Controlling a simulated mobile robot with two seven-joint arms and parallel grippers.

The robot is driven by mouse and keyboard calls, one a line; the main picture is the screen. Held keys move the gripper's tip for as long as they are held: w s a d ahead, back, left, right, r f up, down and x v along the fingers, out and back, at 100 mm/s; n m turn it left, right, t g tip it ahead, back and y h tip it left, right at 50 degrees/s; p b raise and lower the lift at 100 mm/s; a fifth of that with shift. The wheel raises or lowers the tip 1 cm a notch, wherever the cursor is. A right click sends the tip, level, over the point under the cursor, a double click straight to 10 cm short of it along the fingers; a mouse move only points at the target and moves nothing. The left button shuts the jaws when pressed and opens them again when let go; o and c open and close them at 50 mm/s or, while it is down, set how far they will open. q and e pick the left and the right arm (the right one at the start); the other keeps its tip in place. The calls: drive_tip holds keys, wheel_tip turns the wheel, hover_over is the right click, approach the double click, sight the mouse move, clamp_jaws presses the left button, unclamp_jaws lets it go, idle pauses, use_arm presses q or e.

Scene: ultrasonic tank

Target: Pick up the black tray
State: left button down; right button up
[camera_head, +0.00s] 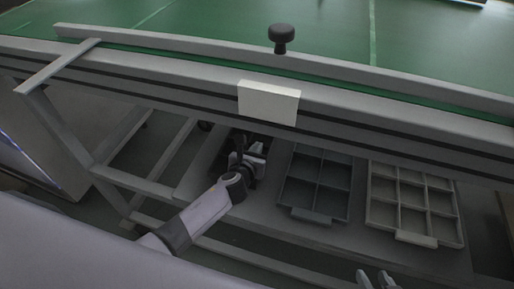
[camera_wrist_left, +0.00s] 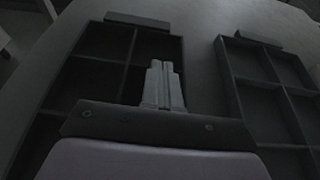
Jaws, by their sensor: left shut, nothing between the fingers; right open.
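The black tray (camera_head: 262,170) lies on the shelf under the bench in the head view, mostly hidden by my left arm. My left gripper (camera_head: 240,143) is over it, with its fingers shut and empty. In the left wrist view the shut fingers (camera_wrist_left: 163,70) are in front of a dark tray with compartments (camera_wrist_left: 133,76) and a raised handle block (camera_wrist_left: 138,20). I cannot tell whether they touch it. My right gripper (camera_head: 377,280) shows only its fingertips at the bottom edge of the head view, open and apart from the trays.
A dark grey tray (camera_head: 345,190) and a lighter grey tray (camera_head: 368,205) lie to the right on the shelf (camera_head: 270,210). Another dark tray (camera_wrist_left: 232,80) shows in the left wrist view. The bench edge (camera_head: 180,75) with a white block (camera_head: 268,103) overhangs the shelf.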

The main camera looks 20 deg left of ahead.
use_arm(q)
drive_tip(key=s+p, duration=0.3)
drive_tip(key=s, duration=0.8)
drive_tip(key=shift+s+a, duration=0.1)
drive_tip(key=shift+a, duration=0.1)
drive_tip(key=shift+s, duration=0.5)
drive_tip(key=shift+r+p, duration=0.85)
drive_tip(key=shift+p, duration=0.15)
drive_tip(key=shift+a+f, duration=0.1)
drive_tip(key=shift+f, duration=0.05)
